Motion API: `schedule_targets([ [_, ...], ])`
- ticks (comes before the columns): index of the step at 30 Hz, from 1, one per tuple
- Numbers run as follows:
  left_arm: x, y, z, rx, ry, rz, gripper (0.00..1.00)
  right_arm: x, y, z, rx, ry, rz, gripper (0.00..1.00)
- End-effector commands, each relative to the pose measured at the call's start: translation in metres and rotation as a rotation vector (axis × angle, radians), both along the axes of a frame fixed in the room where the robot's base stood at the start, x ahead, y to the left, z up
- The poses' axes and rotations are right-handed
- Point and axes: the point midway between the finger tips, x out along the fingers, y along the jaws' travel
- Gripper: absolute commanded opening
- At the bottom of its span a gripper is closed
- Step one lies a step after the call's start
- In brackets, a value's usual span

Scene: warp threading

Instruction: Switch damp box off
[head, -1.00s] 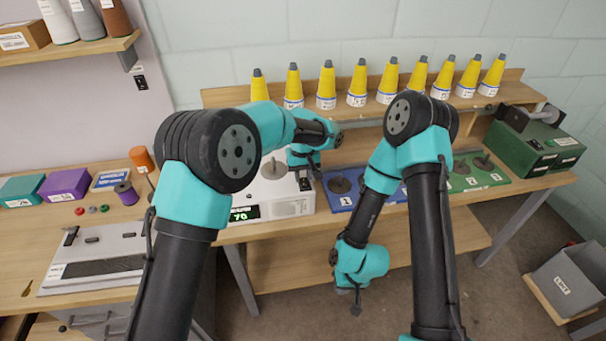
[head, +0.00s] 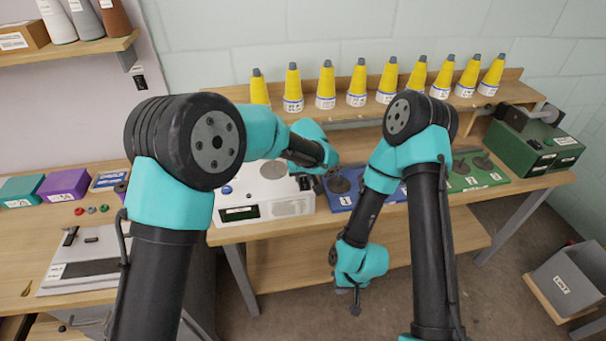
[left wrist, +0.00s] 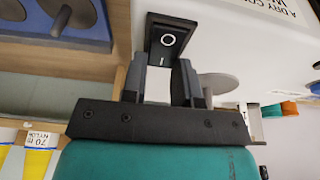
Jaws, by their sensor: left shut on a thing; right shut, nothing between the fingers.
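The white damp box (head: 265,207) stands on the table, left of the blue board. Its front display (head: 240,213) is dark. In the left wrist view a black rocker switch (left wrist: 168,42) with a circle and a bar mark sits on the white wall of the box (left wrist: 232,28). My right gripper (head: 355,303) is shut and empty, hanging in front of the table.
A blue board (head: 343,201) with round weighted bases lies right of the box, and a green board (head: 478,178) beyond it. Several yellow cones (head: 357,84) line the back shelf. A green machine (head: 533,140) stands at the far right.

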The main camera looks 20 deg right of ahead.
Motion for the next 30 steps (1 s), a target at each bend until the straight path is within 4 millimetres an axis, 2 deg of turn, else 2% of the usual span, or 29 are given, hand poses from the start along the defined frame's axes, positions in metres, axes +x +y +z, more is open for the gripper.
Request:
schedule_targets([
  [2, 0.001, 0.0, 0.001, -0.001, -0.002, 0.001, 0.04, 0.0, 0.0, 0.0, 0.0, 0.0, 0.0, 0.0],
  [3, 0.001, 0.0, 0.001, -0.001, -0.002, 0.001, 0.29, 0.0, 0.0, 0.0, 0.0, 0.0, 0.0, 0.0],
  [11, 0.0, 0.0, 0.001, 0.0, -0.001, 0.0, 0.53, 0.0, 0.0, 0.0, 0.0, 0.0, 0.0, 0.0],
  [23, -0.002, 0.0, 0.007, 0.001, -0.001, -0.001, 0.53, 0.0, 0.0, 0.0, 0.0, 0.0, 0.0, 0.0],
  [30, -0.011, 0.0, 0.04, -0.001, -0.002, 0.001, 0.53, 0.0, 0.0, 0.0, 0.0, 0.0, 0.0, 0.0],
])
